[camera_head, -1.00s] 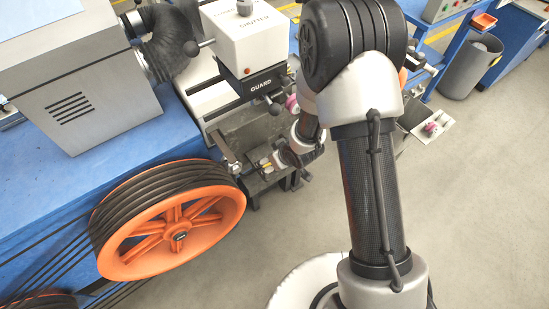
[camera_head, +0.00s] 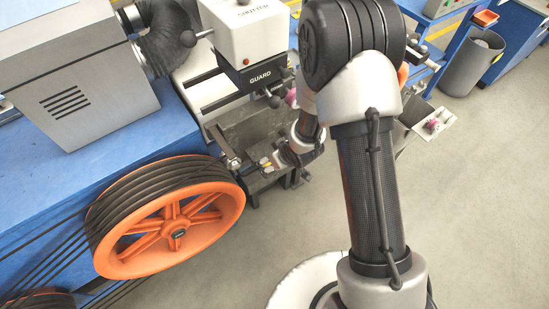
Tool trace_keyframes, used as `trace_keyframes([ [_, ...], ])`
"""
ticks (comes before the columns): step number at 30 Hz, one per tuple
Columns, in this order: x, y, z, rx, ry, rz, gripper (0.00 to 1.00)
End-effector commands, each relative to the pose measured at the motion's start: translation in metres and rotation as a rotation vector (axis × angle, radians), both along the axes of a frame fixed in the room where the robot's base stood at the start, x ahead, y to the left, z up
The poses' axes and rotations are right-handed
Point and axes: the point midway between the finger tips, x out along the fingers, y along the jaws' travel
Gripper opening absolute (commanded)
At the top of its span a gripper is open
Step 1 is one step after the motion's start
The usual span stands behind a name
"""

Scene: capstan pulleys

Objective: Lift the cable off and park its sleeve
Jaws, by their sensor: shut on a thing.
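My gripper (camera_head: 273,164) is small and partly hidden behind my arm, at the metal fixture right of the large orange pulley. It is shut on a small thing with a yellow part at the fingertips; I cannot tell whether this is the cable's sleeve. Black cable (camera_head: 135,197) is wound in several turns around the rim of the orange pulley (camera_head: 150,250). More black strands (camera_head: 50,243) run from it to the lower left. The cable's end and any parking place for the sleeve cannot be made out.
A white box with a black part marked GUARD (camera_head: 260,77) stands above the fixture. A grey machine housing (camera_head: 75,100) sits on the blue bench (camera_head: 110,165). A grey bin (camera_head: 472,65) and a pale tray (camera_head: 437,121) are at right. The floor at lower right is clear.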

Motion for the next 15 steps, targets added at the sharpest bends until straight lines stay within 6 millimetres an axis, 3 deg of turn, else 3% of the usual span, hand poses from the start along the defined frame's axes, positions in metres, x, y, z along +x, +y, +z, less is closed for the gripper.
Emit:
trace_keyframes([
  [13, 0.0, 0.0001, -0.0046, 0.0, 0.0, 0.0, 0.49],
  [14, -0.0001, 0.0001, -0.0045, 0.0, 0.0, 0.0, 0.75],
  [15, -0.0001, 0.0001, -0.0045, 0.0, 0.0, 0.0, 0.78],
])
